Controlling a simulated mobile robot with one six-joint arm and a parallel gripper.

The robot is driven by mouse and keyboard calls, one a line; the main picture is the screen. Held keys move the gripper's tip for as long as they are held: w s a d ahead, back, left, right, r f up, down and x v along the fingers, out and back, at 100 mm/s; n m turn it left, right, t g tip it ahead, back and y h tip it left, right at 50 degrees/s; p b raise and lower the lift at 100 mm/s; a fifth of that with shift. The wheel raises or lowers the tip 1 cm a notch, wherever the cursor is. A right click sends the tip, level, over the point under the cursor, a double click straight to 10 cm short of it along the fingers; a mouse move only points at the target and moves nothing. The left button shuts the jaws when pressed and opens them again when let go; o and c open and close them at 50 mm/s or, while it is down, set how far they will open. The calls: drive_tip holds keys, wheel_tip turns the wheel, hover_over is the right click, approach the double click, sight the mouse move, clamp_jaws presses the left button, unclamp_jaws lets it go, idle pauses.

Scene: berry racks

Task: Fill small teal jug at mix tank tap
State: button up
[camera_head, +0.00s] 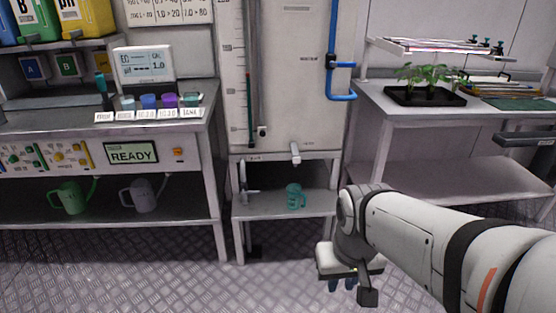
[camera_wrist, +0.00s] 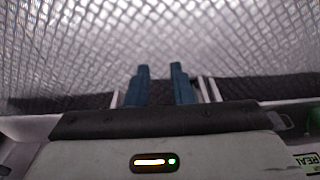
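The small teal jug (camera_head: 294,200) stands upright on the low shelf (camera_head: 262,208) under the mix tank (camera_head: 292,90). The tank's white tap (camera_head: 296,152) is directly above the jug, with a gap between them. Whether the jug holds any liquid cannot be seen. My gripper (camera_head: 341,286) points down at the floor, in front of and to the right of the shelf, clear of the jug. In the wrist view my gripper (camera_wrist: 160,72) shows two blue fingers apart with nothing between them, over the metal floor. The jug is not seen in the wrist view.
A left bench (camera_head: 60,122) holds small coloured cups; a green jug (camera_head: 72,197) and a grey jug (camera_head: 140,195) stand on its lower shelf. A right table (camera_head: 400,118) carries a black plant tray (camera_head: 425,97).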

clamp_jaws()
idle(0.8)
